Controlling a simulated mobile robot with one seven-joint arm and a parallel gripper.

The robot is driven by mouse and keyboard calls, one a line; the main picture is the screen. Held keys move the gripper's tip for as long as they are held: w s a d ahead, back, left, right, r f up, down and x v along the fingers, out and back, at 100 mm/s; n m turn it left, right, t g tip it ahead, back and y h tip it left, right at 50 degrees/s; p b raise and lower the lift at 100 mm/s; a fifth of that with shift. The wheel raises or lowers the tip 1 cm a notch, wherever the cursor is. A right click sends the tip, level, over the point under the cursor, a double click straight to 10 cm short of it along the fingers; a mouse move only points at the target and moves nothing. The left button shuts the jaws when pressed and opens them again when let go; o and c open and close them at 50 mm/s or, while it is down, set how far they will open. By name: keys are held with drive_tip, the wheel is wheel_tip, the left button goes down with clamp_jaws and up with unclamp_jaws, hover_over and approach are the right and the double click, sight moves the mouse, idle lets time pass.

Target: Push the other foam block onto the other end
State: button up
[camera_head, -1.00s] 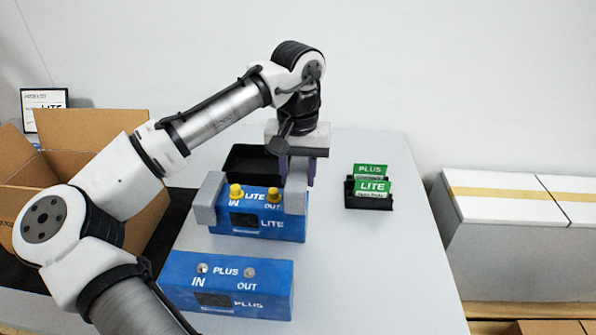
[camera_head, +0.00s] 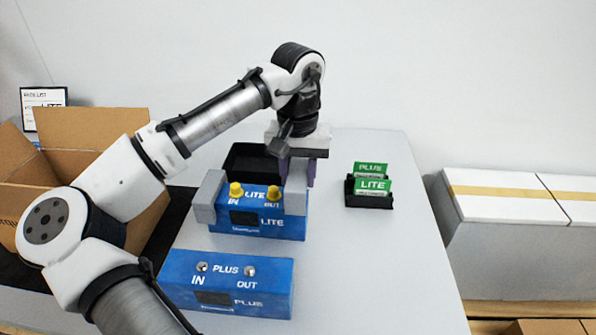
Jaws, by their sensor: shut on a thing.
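The blue LITE analyser (camera_head: 258,222) stands in the middle of the table with two yellow caps on its IN and OUT ports. One grey foam block (camera_head: 207,198) sits on its left end. The other grey foam block (camera_head: 296,196) is at its right end, against the unit. My gripper (camera_head: 298,172), with purple fingers, is pointing down behind and above this right block and is shut on it. The fingertips are partly hidden behind the block, and I cannot tell how fully it is seated.
The blue PLUS analyser (camera_head: 227,284) stands in front, without foam. A black tray (camera_head: 250,163) lies behind the LITE unit. A black holder (camera_head: 370,200) with green PLUS and LITE cards is to the right. An open cardboard box (camera_head: 85,135) is at left. The table's right front is clear.

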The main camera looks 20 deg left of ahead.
drive_tip(key=shift+f+b, duration=0.75)
drive_tip(key=shift+f, duration=1.25)
idle(1.5)
drive_tip(key=o, duration=1)
drive_tip(key=shift+o, duration=0.2)
wheel_tip(320, 180, up, 7)
drive_tip(key=p, duration=0.7)
